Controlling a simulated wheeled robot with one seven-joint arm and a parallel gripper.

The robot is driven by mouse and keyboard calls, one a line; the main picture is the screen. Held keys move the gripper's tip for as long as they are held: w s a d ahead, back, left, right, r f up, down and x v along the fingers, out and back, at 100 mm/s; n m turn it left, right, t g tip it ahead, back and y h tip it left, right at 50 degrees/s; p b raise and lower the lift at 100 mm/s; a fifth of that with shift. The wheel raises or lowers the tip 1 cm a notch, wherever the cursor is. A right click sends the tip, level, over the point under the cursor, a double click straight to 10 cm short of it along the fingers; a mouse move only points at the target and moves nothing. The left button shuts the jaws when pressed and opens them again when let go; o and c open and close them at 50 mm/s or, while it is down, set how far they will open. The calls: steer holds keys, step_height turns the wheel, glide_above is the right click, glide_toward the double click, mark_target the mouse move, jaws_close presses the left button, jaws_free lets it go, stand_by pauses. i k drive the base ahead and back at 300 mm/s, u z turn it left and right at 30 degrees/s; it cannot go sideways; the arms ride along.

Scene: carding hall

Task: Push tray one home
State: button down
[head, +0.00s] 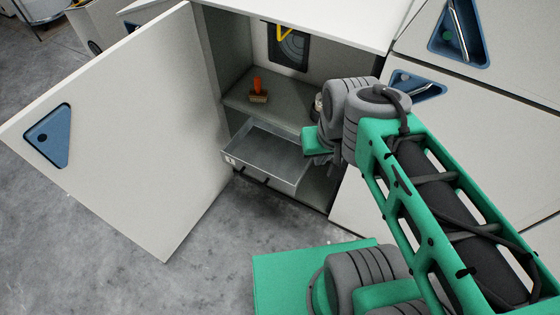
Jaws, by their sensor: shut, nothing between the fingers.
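Tray one (262,147) is a shallow grey metal tray low in the open cabinet. It juts out past the cabinet front, and a small pale label shows at its left front corner. Dark rails or edges show beneath it. My gripper (320,162) is shut and empty at the right end of the tray, partly hidden by my own wrist. I cannot tell whether it touches the tray.
The cabinet door (120,120) stands wide open on the left. A shelf (285,115) above the tray bears an orange-handled stamp or brush (258,90). A closed panel (480,110) with blue triangular recesses is on the right. Grey floor (215,275) in front is clear.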

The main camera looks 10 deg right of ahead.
mark_target(271, 154)
steer(key=i, duration=0.9)
steer(key=u, duration=0.5)
steer(key=k, duration=0.3)
steer(key=u, duration=0.6)
steer(key=i, duration=0.2)
steer(key=u, duration=2.05)
